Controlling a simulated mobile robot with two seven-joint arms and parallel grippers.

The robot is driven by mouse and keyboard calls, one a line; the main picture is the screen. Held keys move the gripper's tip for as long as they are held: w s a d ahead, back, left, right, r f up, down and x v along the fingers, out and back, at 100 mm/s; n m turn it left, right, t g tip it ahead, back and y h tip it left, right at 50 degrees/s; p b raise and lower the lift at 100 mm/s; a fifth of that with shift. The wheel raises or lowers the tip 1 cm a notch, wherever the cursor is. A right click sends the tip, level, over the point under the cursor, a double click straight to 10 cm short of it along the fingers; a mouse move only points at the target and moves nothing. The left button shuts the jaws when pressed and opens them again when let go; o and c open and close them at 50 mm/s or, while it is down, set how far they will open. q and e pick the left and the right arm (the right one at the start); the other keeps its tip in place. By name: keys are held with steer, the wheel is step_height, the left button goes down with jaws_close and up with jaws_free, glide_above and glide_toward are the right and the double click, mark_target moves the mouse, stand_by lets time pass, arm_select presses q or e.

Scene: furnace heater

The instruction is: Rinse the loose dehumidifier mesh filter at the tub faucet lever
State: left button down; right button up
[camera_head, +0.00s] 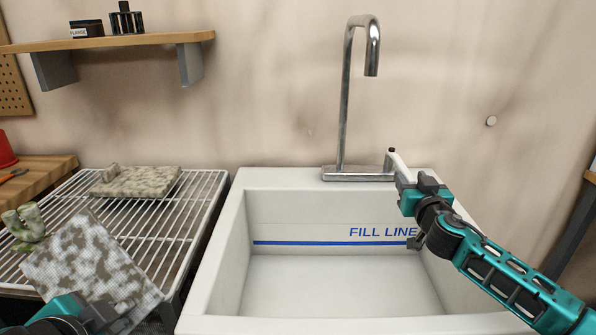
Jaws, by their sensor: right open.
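The chrome tub faucet (345,100) stands at the back rim of the white tub (226,250); no water shows below its spout. The small black-tipped lever (391,152) is at the right end of its base. My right gripper (402,172) is open close beside the lever; whether it touches cannot be told. A grey-and-white mottled mesh filter (90,262) is tilted at the lower left, over the wire rack. My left gripper (78,308) shows partly at the filter's lower edge. Its fingertips are hidden, so its hold cannot be told.
A wire rack (145,235) left of the tub carries a mottled slab (138,182). A green mottled knobbed piece (24,224) is beside the filter. A wooden shelf (120,41) hangs above. The tub's inside is empty, with a blue fill line.

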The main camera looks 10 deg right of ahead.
jaws_close()
stand_by(0.3)
stand_by(0.3)
